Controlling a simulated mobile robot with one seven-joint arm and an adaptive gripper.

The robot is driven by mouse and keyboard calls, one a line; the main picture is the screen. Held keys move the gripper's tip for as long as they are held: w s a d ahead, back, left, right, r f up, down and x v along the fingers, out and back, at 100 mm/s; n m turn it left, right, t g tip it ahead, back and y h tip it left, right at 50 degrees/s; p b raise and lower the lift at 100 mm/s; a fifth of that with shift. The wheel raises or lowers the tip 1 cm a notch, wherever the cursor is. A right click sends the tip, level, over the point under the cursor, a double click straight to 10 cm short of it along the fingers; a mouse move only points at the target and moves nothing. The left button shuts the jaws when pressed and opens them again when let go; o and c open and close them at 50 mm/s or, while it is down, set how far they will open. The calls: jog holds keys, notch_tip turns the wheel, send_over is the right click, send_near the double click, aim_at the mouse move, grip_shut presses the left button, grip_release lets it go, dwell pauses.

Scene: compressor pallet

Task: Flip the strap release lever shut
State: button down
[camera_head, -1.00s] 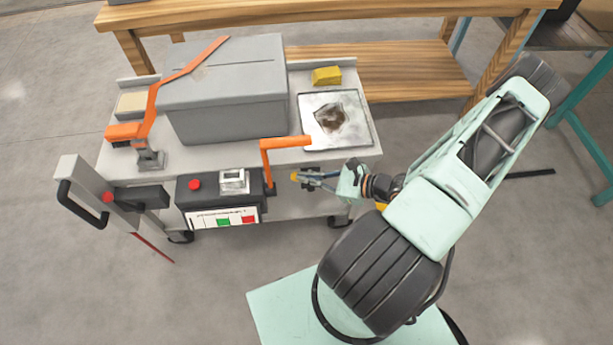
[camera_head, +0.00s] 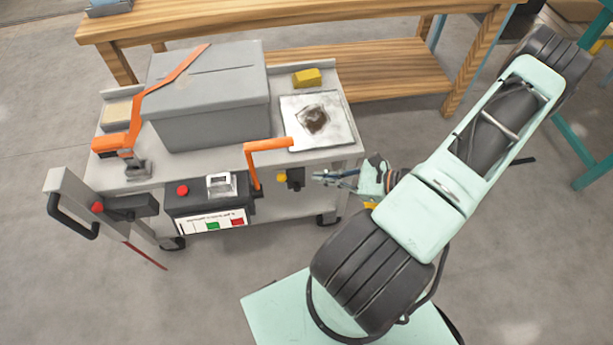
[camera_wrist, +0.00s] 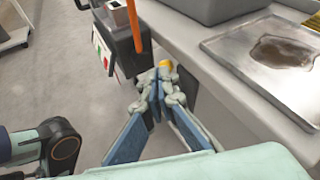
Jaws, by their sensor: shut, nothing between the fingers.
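The orange strap (camera_head: 172,79) runs over the grey box (camera_head: 210,100) on the cart. It comes down at the left to an orange lever-like piece (camera_head: 110,143) beside a small grey bracket (camera_head: 138,169). I cannot tell from its look whether that lever is open or shut. My gripper (camera_head: 318,177) is far to the right of it, off the cart's front edge, with its fingers together and empty. In the wrist view, my gripper (camera_wrist: 158,95) points at a yellow knob (camera_wrist: 165,64) just past the fingertips; the strap is out of that view.
An orange L-shaped handle (camera_head: 268,145) rises beside the black control box (camera_head: 205,205), left of my gripper. The yellow knob (camera_head: 282,177) sits on the cart's front. A stained metal tray (camera_head: 335,135) and yellow block (camera_head: 307,78) lie on top. The floor in front is clear.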

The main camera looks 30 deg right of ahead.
jog(key=shift+r+v, duration=0.15)
jog(key=shift+v, duration=0.6)
jog(key=shift+r+v, duration=0.15)
jog(key=shift+v, duration=0.55)
